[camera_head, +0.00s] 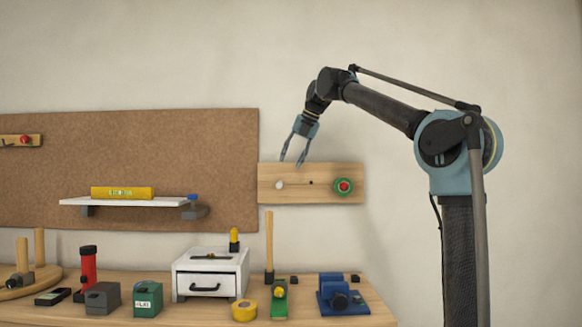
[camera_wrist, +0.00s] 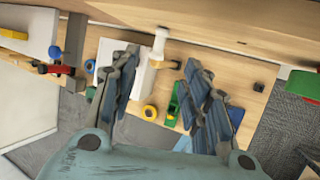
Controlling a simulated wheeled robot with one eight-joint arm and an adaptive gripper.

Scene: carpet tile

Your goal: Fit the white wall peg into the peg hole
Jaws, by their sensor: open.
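The white wall peg (camera_head: 279,184) shows as a small pale round end at the left of a wooden wall board (camera_head: 328,170). In the wrist view the white peg (camera_wrist: 159,43) stands out from the board, near the space between my fingertips. A small dark peg hole (camera_head: 311,183) is in the board to the right of the peg; it also shows in the wrist view (camera_wrist: 241,43). My gripper (camera_head: 292,161) is open and empty, pointing down at the board's upper left part. Its fingers (camera_wrist: 161,58) are spread, with no visible grip on the peg.
A green and red round fixture (camera_head: 344,186) is at the board's right. A brown pegboard (camera_head: 150,150) with a white shelf (camera_head: 130,202) is to the left. Below, a workbench (camera_head: 330,317) holds a white drawer box (camera_head: 211,275), an upright wooden rod (camera_head: 269,240) and a blue vise-like tool (camera_head: 338,294).

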